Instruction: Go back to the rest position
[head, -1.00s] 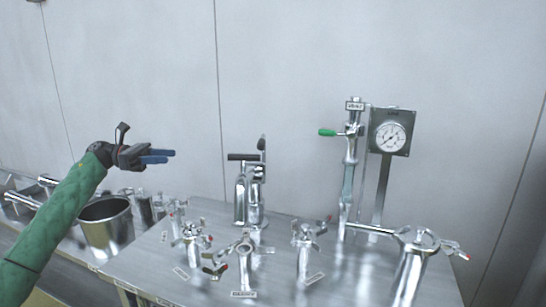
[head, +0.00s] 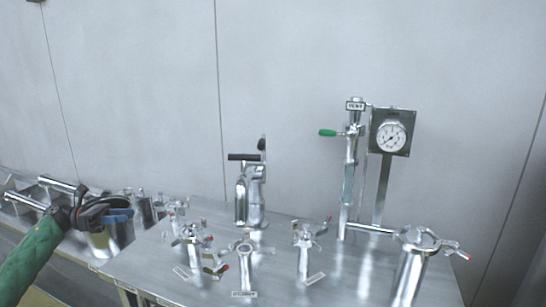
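My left gripper (head: 122,213) is in the head view at the lower left, at the end of my green-sleeved arm. Its blue fingers point right and lie close together, in front of a steel pot (head: 119,238) that they partly hide. I see nothing held in it, but the fingers overlap from this angle, so I cannot tell if they are apart. My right gripper is not in view.
A steel bench (head: 200,285) carries several labelled taps, a black-handled fixture (head: 242,195), a gauge (head: 391,137) and a pipe with a green-handled valve (head: 328,133). A clamp-topped cylinder (head: 410,275) stands at the right front. A plain wall (head: 290,60) is behind.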

